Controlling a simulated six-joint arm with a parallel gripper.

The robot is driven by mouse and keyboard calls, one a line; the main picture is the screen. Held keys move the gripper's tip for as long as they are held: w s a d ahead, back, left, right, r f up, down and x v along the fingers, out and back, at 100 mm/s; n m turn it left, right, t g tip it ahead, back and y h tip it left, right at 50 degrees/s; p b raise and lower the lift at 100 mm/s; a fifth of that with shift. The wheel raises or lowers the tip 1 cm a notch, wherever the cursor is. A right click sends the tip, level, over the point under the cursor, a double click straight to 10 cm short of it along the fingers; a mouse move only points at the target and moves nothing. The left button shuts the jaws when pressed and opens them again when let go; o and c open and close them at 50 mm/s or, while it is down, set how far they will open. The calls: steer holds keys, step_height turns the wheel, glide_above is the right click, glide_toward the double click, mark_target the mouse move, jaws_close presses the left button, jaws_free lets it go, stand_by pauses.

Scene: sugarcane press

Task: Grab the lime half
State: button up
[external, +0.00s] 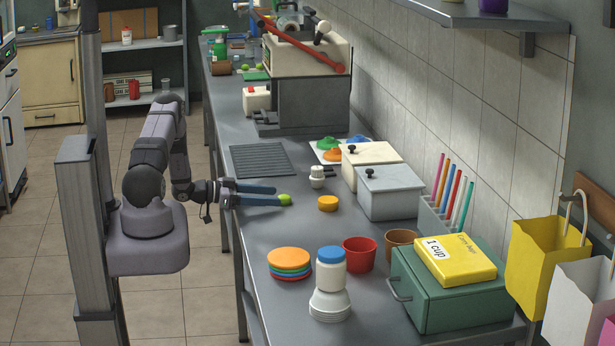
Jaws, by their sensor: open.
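My gripper (276,195) reaches from the left over the near-left part of the grey counter. Its two blue-grey fingers are apart and point right. A small yellow-green piece (284,199), which looks like the lime half, is at the fingertips, by the end of the nearer finger. It is too small to tell whether it touches the finger or sits between the two. Other small green round things (258,67) are far back on the counter.
A yellow-orange disc (327,203) and a small white fitting (317,177) are right of the gripper. A dark ribbed mat (261,160) lies behind it. Grey lidded bin (388,192) and stacked discs (289,262) stand nearby. The counter (265,228) just in front is clear.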

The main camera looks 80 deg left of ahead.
mark_target(284, 195)
steer(key=shift+w+d+f+p, duration=0.1)
steer(key=shift+w+p, duration=0.2)
steer(key=shift+w, duration=0.55)
steer(key=shift+w+a+f+p, duration=0.15)
steer(key=shift+w+p, duration=0.1)
steer(key=shift+w, duration=0.6)
steer(key=shift+w+d+f+p, duration=0.15)
steer(key=shift+w+p, duration=0.15)
steer(key=shift+w, duration=0.55)
steer(key=shift+c, duration=0.3)
steer(key=c, duration=1.1)
